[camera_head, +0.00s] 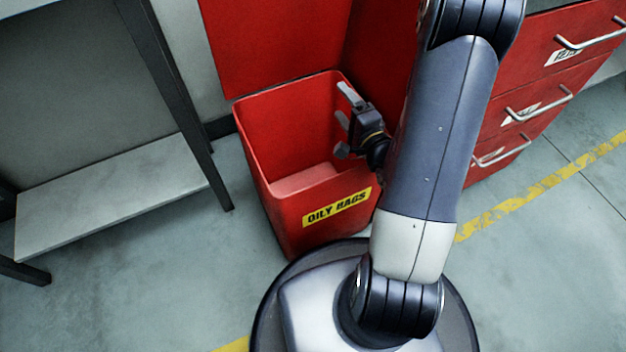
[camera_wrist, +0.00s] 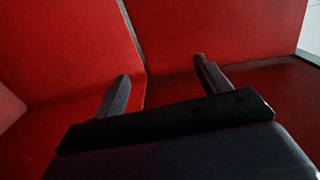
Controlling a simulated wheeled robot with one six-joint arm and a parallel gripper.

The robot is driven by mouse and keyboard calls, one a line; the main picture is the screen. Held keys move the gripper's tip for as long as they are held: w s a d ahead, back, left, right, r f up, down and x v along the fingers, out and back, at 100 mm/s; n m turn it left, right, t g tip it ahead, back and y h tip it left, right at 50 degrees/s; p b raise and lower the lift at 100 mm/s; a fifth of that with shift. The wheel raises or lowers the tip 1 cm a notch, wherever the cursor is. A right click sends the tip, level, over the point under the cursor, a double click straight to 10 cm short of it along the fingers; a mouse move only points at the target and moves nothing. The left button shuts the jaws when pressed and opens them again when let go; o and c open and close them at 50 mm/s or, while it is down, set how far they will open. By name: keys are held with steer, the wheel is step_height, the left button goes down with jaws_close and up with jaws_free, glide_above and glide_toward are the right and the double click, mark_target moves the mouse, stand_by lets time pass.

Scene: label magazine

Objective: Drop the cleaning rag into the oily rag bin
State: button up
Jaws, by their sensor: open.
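The oily rag bin (camera_head: 288,216) is a red, open-topped box with a yellow "OILY RAGS" label on its front, and a raised red panel stands behind it. My gripper (camera_head: 344,105) is at the right side of the bin opening, by its rim. In the wrist view my gripper (camera_wrist: 158,77) has its fingers apart with nothing between them, against red surfaces. A paler reddish patch shows low inside the bin; I cannot tell whether it is the bin floor or cloth. No cleaning rag is clearly visible in either view.
A red drawer cabinet (camera_head: 518,92) with metal handles stands to the right of my arm. A grey bench with a lower shelf (camera_head: 110,195) and dark legs stands at the left. A yellow floor line (camera_head: 540,190) runs at the right. Floor between bench and bin is clear.

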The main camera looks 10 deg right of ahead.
steer(key=v, duration=1)
steer(key=shift+s, duration=0.35)
steer(key=shift+d, duration=0.1)
steer(key=shift+w, duration=0.1)
steer(key=r+x, duration=0.1)
steer(key=x, duration=0.9)
steer(key=shift+w+p, duration=0.25)
steer(key=shift+p, duration=0.1)
stand_by(0.5)
